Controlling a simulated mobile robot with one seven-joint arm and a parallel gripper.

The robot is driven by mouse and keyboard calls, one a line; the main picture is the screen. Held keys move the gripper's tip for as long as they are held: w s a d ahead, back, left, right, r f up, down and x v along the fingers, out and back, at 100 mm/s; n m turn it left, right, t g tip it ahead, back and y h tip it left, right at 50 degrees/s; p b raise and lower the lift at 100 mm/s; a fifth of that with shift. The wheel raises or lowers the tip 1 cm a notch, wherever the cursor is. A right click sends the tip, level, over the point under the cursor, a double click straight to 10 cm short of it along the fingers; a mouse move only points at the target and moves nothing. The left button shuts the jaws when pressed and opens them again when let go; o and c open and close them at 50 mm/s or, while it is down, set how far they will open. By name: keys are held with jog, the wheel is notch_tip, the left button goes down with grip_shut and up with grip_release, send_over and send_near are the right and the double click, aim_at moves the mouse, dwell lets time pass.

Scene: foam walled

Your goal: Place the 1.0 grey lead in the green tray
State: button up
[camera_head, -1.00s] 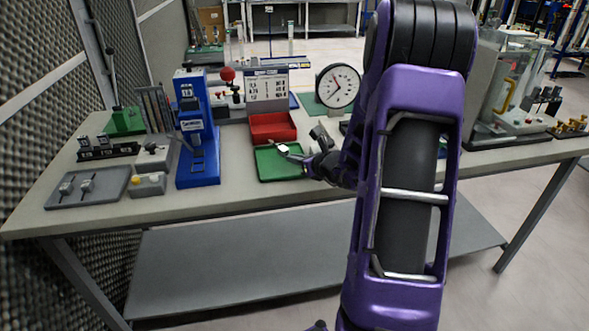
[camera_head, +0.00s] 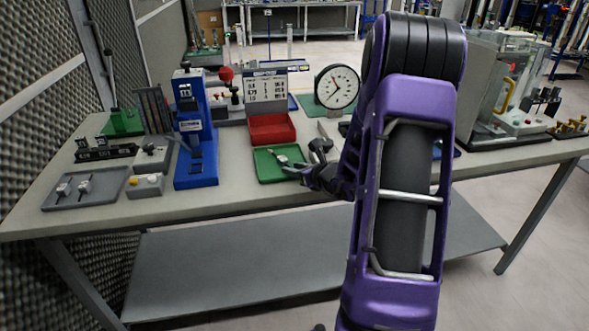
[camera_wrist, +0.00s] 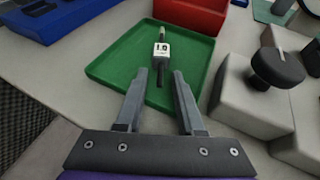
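The 1.0 grey lead (camera_wrist: 161,50), a small grey block marked "1.0" with a black end and a pale tip, lies in the green tray (camera_wrist: 118,62). In the head view, the lead (camera_head: 283,159) shows small inside the tray (camera_head: 266,172). My gripper (camera_wrist: 161,72) is open. Its two fingers stand apart, either side of the lead's black near end in the picture, with no visible contact. In the head view my gripper (camera_head: 293,168) is at the tray's right side, partly dark and hard to make out.
A red tray (camera_head: 272,128) stands directly behind the green one. A blue stand (camera_head: 196,140) is to the left. A grey block with a black knob (camera_wrist: 262,90) is close on the right in the wrist view. A grey tray (camera_head: 85,188) with small parts lies far left.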

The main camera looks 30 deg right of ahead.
jog(key=shift+r, duration=0.1)
jog(key=shift+r+p, duration=0.2)
jog(key=shift+p, duration=0.1)
jog(key=p+v, duration=0.1)
jog(key=v, duration=1.1)
jog(key=shift+f, duration=0.15)
